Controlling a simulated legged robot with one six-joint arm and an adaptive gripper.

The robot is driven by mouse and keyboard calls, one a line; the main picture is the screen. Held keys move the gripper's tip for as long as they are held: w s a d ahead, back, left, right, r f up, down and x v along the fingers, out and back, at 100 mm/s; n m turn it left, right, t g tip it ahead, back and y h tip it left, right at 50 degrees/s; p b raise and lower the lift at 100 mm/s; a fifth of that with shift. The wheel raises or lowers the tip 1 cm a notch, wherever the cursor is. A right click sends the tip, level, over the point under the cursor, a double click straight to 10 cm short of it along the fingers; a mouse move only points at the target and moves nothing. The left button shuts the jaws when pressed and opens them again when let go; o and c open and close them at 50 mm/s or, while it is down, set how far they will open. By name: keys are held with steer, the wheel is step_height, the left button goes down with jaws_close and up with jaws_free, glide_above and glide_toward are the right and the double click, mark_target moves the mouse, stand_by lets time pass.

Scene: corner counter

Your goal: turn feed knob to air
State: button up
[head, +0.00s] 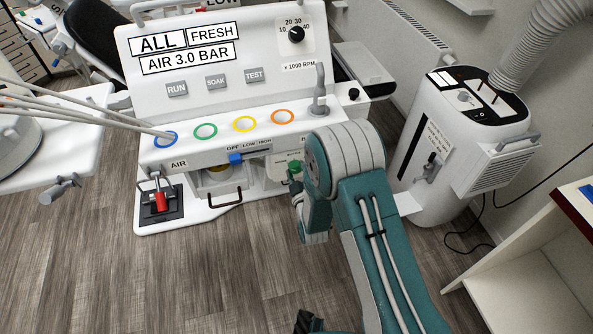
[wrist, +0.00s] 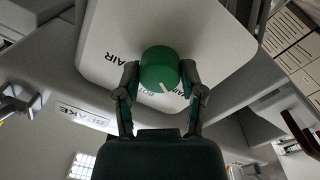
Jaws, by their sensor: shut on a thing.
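The green feed knob (wrist: 158,72) sits on a pale plate (wrist: 108,32) under the machine front in the wrist view. My gripper (wrist: 160,74) has one finger on each side of the knob and is shut on it. A white pointer mark on the knob points down and right in the picture. The word AIR is readable on the plate to the left of the knob. Other lettering below and right of the knob is partly hidden. In the head view the knob (head: 295,167) is a small green patch beside my arm, which hides most of the gripper.
The white machine (head: 185,62) carries buttons, coloured rings and a blue slider (head: 236,158). A red-handled lever (head: 160,200) is at its lower left. A white cylindrical unit (head: 440,165) with a hose stands right. A BRAKE label (wrist: 84,116) shows left of my gripper.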

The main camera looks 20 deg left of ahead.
steer(key=m, duration=1.1)
steer(key=shift+g, duration=0.3)
steer(key=m, duration=0.6)
steer(key=shift+w, duration=0.1)
steer(key=m, duration=0.5)
steer(key=shift+d+m+g+y, duration=0.15)
steer(key=shift+m+g+y, duration=0.15)
steer(key=o, duration=1.2)
steer(key=shift+c, duration=0.2)
steer(key=v, duration=1.2)
steer(key=shift+f, duration=0.2)
